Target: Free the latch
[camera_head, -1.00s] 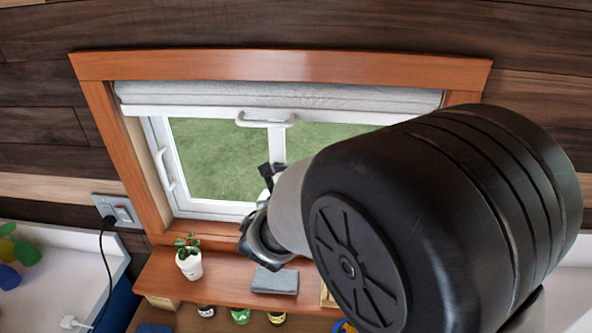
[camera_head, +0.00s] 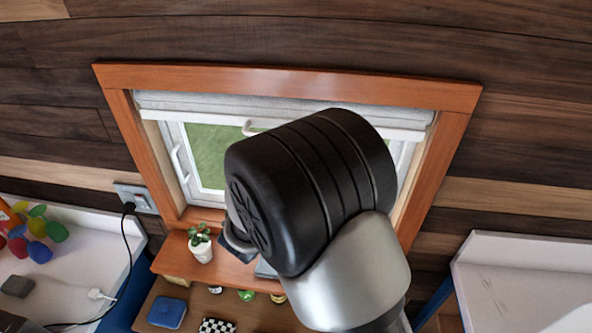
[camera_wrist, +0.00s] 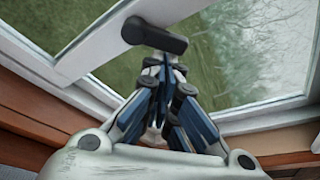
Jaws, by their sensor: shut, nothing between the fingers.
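The window (camera_head: 207,160) has a white frame with panes and sits in an orange-brown wooden surround. In the wrist view a dark, short handle, seemingly the latch (camera_wrist: 155,37), sits on the white window bar (camera_wrist: 135,28). My gripper (camera_wrist: 165,64) is shut and empty, its blue-and-grey fingers together just below the dark handle in the picture. I cannot tell whether the fingertips touch the handle. In the head view my arm covers the middle of the window, hiding the fingertips and the dark handle.
A rolled-up blind (camera_head: 215,103) hangs at the window top. A potted plant (camera_head: 201,248) stands on the wooden sill shelf (camera_head: 228,267). A blue box (camera_head: 167,312) and small jars are below. White counters flank the window; a black cable (camera_head: 130,250) hangs at left.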

